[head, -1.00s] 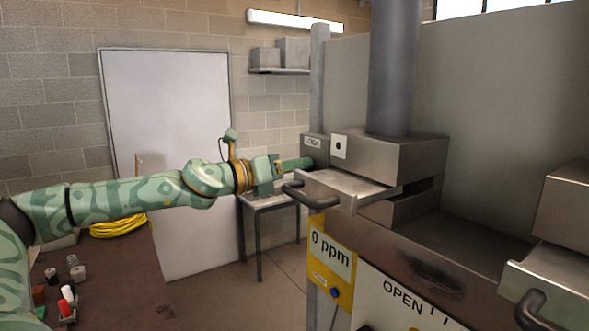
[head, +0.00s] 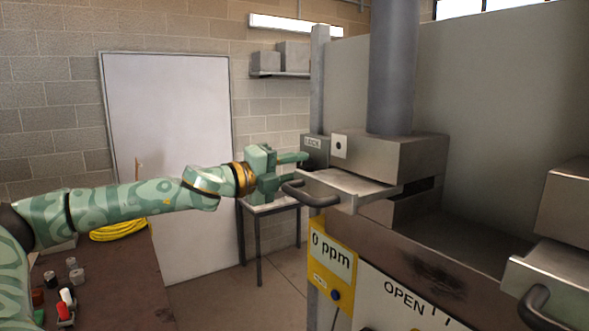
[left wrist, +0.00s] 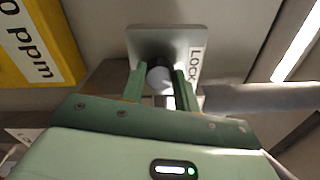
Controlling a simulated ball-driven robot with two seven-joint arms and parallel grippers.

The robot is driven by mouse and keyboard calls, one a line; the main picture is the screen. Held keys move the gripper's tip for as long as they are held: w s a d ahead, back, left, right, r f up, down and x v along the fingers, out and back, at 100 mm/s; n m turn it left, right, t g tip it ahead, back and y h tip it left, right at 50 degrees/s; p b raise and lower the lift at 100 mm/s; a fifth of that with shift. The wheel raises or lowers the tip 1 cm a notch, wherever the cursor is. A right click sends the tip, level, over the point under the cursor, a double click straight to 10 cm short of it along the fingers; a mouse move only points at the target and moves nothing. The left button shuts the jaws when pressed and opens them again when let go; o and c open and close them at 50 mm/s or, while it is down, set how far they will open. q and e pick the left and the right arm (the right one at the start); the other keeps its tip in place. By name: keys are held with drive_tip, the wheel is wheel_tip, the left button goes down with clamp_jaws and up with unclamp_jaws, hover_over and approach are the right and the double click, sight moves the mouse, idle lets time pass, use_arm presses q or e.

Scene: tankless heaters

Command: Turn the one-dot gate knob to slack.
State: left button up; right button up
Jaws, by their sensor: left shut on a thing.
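The one-dot gate (head: 415,152) is a metal housing at the centre right with a white one-dot tag (head: 339,146). A small grey box (head: 316,147) with a label sits at its left end; in the left wrist view its label (left wrist: 196,65) reads "Lock". The gate knob (left wrist: 158,79) is a pale round piece on this box's face, between my left fingers in the left wrist view. My left gripper (head: 297,163) is shut on the knob, which the fingers hide in the head view. My right gripper is not in view.
A dark gate handle (head: 308,194) juts out just below my left fingers. A yellow "0 ppm" meter (head: 332,254) hangs below. A grey pipe (head: 392,70) rises behind the gate. A small table (head: 270,206) and a white board (head: 170,130) stand behind my arm.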

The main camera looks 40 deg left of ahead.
use_arm(q)
drive_tip(key=shift+r+n, duration=0.1)
drive_tip(key=shift+n, duration=1.5)
drive_tip(key=o, duration=1)
drive_tip(key=shift+a, duration=0.15)
